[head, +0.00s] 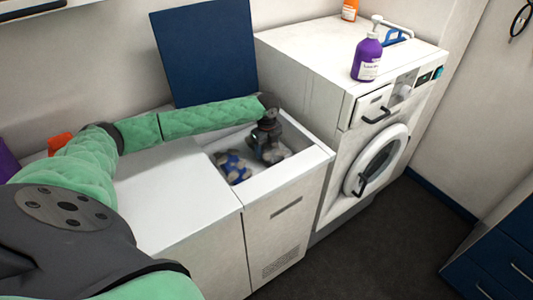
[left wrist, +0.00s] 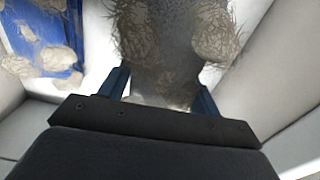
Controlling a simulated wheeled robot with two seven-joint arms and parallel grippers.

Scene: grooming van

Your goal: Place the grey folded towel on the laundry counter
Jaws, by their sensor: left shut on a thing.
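My left gripper (head: 267,146) reaches down into an open white bin (head: 318,156) in the head view. It is shut on a dark grey cloth with tan hairy clumps, seemingly the grey folded towel (left wrist: 165,45), which fills the space between the blue fingers in the left wrist view. In the head view the towel is mostly hidden under the gripper, inside the bin. A flat white counter top (head: 175,195) adjoins the bin on its left; I cannot tell if it is the laundry counter. My right gripper is not in view.
A blue cloth with tan clumps (head: 232,166) lies in the bin, left of the gripper. A blue panel (head: 205,50) stands upright behind the bin. A white washing machine (head: 330,60) stands at right, with a purple pump bottle (head: 367,58) on top. The white counter top is largely clear.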

